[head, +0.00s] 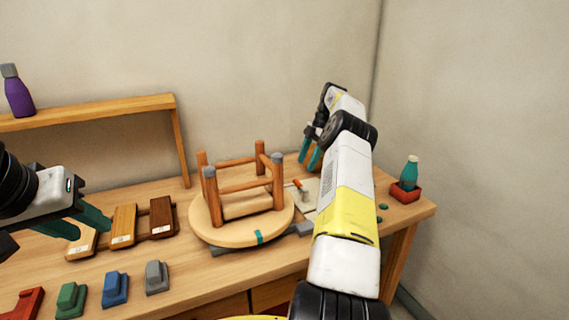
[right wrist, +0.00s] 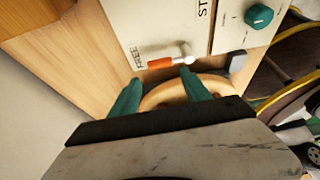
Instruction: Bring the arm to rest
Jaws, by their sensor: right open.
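A round wooden seat (head: 208,224) lies on the bench, its legs and rails (head: 246,187) pointing up. Grey caps sit on some leg tops, and a teal strip (head: 259,237) marks its rim. My right gripper (head: 311,153) is open and empty, above the bench behind the seat.
Wooden blocks (head: 162,217) lie left of the seat. Green, blue (head: 115,290) and grey (head: 157,278) blocks line the front. A purple bottle (head: 17,93) stands on a raised shelf (head: 90,110).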

